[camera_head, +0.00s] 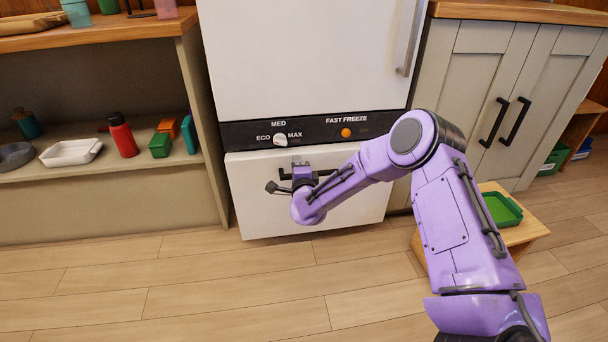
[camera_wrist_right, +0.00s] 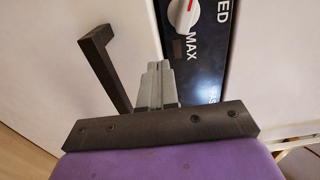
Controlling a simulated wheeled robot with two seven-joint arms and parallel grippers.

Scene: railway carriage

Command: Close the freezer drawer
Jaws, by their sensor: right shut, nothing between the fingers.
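The freezer drawer (camera_head: 250,215) is the white lower front of the fridge, below the black control panel. It looks flush or nearly flush with the cabinet; a small gap cannot be ruled out. Its dark bar handle (camera_head: 272,187) is partly hidden by my right arm. My right gripper (camera_head: 298,166) is shut and empty, right at the drawer front beside the handle. In the right wrist view the shut grey fingers (camera_wrist_right: 156,82) point at the white drawer front (camera_wrist_right: 130,30), with the dark handle (camera_wrist_right: 105,70) to their left; contact cannot be told. My left gripper is not in view.
The control panel (camera_head: 380,125) has a white dial (camera_head: 280,140) and an orange button (camera_head: 346,132). An open shelf (camera_head: 90,165) stands left and a grey cupboard (camera_head: 490,110) right. A low wooden stool (camera_head: 525,233) with a green tray is near my right arm. The floor in front is clear.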

